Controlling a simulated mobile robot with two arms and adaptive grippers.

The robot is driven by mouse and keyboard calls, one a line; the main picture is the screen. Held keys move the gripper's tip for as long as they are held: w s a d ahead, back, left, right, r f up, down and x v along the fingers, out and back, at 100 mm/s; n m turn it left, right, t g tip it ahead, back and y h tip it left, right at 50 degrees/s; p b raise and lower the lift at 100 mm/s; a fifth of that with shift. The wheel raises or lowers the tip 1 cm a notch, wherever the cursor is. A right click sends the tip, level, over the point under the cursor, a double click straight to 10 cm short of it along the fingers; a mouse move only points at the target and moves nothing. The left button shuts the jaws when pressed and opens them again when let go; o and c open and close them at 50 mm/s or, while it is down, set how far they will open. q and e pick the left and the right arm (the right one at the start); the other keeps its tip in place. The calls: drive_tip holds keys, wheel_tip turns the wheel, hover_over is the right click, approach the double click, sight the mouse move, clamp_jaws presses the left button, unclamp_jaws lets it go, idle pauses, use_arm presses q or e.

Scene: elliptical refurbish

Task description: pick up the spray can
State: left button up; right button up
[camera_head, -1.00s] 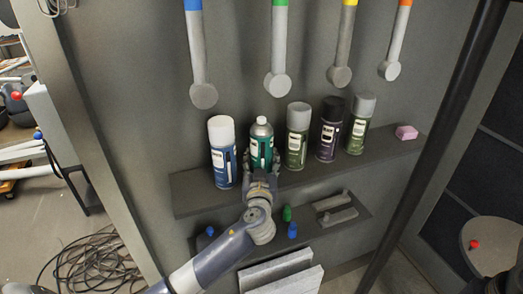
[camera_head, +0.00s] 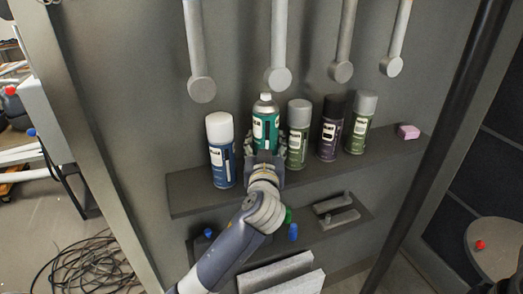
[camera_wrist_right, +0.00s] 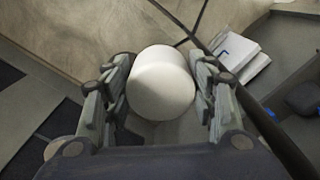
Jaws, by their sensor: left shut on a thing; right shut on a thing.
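Grey handles (camera_head: 278,76) hang above. A lower shelf (camera_head: 358,215) is below.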

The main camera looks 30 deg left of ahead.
use_arm(q)
drive_tip(key=s+d+b, duration=0.4)
drive_tip(key=s+d, duration=0.7)
drive_tip(key=d, duration=0.1)
drive_tip(key=shift+s+d+r+b, duration=0.15)
drive_tip(key=shift+s+d+b, duration=0.05)
drive_tip(key=shift+d+b, duration=0.15)
drive_tip(key=o, duration=0.5)
drive_tip(key=c, duration=0.6)
drive_tip(key=s+a+f+m+t+h, duration=0.1)
drive_tip(key=s+f+m+h, duration=0.1)
drive_tip(key=f, duration=0.5)
drive_tip(key=s+a+f+m+h, duration=0.1)
drive_tip(key=s+f+m+h, duration=0.2)
drive_tip(key=f+h, duration=0.2)
drive_tip(key=shift+s+a+f+t+h, duration=0.3)
drive_tip(key=shift+s+f+t+h, duration=0.1)
drive_tip(key=shift+f, duration=0.55)
